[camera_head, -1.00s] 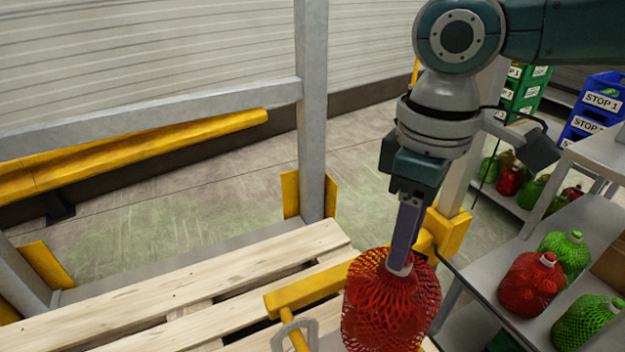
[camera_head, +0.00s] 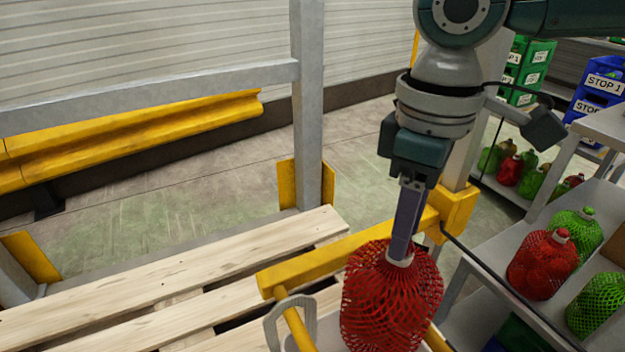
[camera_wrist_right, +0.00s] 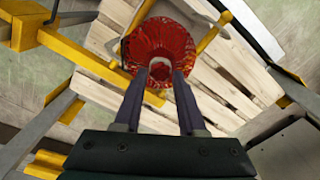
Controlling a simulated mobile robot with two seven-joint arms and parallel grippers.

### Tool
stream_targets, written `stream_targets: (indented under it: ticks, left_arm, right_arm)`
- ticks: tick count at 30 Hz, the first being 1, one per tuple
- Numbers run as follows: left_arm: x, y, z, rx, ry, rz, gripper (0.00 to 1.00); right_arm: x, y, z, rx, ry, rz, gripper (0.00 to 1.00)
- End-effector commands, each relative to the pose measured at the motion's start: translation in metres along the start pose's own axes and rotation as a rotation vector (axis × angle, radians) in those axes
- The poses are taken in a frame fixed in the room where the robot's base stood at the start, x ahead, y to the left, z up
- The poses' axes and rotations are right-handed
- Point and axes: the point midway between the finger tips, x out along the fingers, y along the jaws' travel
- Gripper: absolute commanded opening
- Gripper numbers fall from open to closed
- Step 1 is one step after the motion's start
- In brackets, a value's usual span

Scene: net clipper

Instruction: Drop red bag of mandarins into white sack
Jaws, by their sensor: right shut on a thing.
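My right gripper (camera_head: 404,238) points down and is shut on the white neck of a red net bag of mandarins (camera_head: 390,300). The bag hangs upright below the fingers, in front of a yellow bar frame. In the right wrist view the fingers (camera_wrist_right: 160,85) close on the same red bag (camera_wrist_right: 158,42). A grey handle-like loop (camera_head: 277,322) shows at the yellow bar, left of the bag. I cannot make out the white sack for sure. My left gripper is not in view.
The yellow bar frame (camera_head: 320,264) stands by a wooden pallet (camera_head: 160,290). At right, a grey shelf (camera_head: 500,258) holds another red bag (camera_head: 543,265) and green bags (camera_head: 597,303). Blue crates (camera_head: 600,90) and green crates (camera_head: 530,68) stand behind. Open floor (camera_head: 190,190) lies beyond the pallet.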

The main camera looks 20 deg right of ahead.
Motion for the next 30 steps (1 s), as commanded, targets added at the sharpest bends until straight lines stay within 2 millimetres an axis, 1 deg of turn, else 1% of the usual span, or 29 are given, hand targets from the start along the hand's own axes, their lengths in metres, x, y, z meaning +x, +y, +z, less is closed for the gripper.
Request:
stream_targets:
  ticks: [3, 4, 12, 13, 19, 22, 26, 30]
  left_arm:
    - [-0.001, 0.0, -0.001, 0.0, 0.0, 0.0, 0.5]
    - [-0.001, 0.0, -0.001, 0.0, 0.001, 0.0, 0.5]
    - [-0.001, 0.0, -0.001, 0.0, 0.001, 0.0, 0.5]
    - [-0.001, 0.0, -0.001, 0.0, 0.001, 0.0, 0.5]
    - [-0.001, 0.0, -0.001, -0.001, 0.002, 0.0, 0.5]
    - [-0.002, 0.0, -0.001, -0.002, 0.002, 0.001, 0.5]
    - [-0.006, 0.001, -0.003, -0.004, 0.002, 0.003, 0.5]
    - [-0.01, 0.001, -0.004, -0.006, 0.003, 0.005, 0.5]
  right_arm:
    - [-0.002, 0.0, -0.001, 0.0, 0.002, 0.0, 0.0]
    - [-0.002, 0.0, -0.001, 0.0, 0.002, 0.0, 0.43]
    - [-0.001, 0.0, 0.0, 0.0, 0.001, 0.0, 0.74]
    - [-0.001, 0.0, 0.0, 0.0, 0.001, 0.0, 0.75]
    - [0.0, 0.0, 0.001, 0.0, -0.002, -0.001, 0.75]
    - [-0.005, 0.0, 0.0, 0.0, 0.0, -0.001, 0.75]
    - [-0.025, 0.0, 0.0, 0.0, 0.001, 0.0, 0.75]
    - [-0.055, 0.0, -0.001, 0.0, 0.003, 0.001, 0.75]
